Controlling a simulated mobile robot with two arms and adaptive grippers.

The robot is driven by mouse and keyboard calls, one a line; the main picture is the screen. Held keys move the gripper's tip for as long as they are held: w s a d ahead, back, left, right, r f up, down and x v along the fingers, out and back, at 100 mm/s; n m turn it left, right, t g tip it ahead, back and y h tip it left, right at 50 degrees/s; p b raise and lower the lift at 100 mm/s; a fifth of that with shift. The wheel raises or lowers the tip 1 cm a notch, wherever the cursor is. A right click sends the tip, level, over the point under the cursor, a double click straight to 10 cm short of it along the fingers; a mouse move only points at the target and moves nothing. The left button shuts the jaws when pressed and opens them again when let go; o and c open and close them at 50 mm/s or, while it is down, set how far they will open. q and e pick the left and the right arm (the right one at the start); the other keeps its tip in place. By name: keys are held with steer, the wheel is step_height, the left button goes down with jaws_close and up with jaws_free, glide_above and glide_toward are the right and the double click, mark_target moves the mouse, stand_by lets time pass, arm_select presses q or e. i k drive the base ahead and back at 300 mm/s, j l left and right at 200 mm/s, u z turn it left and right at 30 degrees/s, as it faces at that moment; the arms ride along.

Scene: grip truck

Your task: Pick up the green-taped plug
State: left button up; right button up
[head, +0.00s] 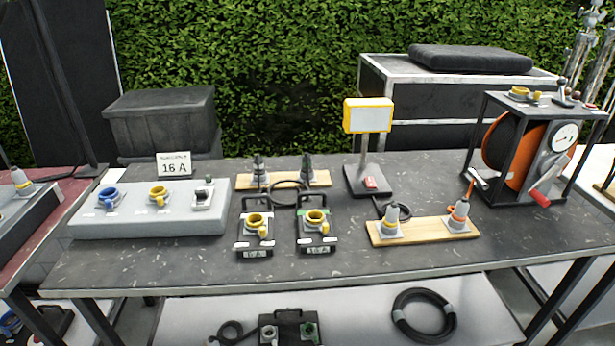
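I cannot clearly single out green tape on any plug at this size. A grey and yellow plug (391,221) and a grey and orange plug (459,214) stand upright on a wooden board (425,232) at the right front of the dark table. Two dark plugs, the left one (259,170) and the right one (307,170), stand on another wooden board (322,178) at the back. The right of two small boxes with yellow sockets (316,218) shows a hint of green. Neither of my grippers is in view.
A grey panel (150,222) with sockets and a "16 A" sign (174,164) is at the left. A yellow-framed display (368,116) stands behind the right board. A framed orange reel (512,145) stands at the right. The table's front strip is clear.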

mark_target(306, 168)
steer(key=i+u, duration=0.15)
steer(key=i, duration=0.2)
steer(key=i+l+u, duration=0.2)
steer(key=i, duration=0.2)
steer(key=i+l+u, duration=0.15)
steer(key=i, duration=0.2)
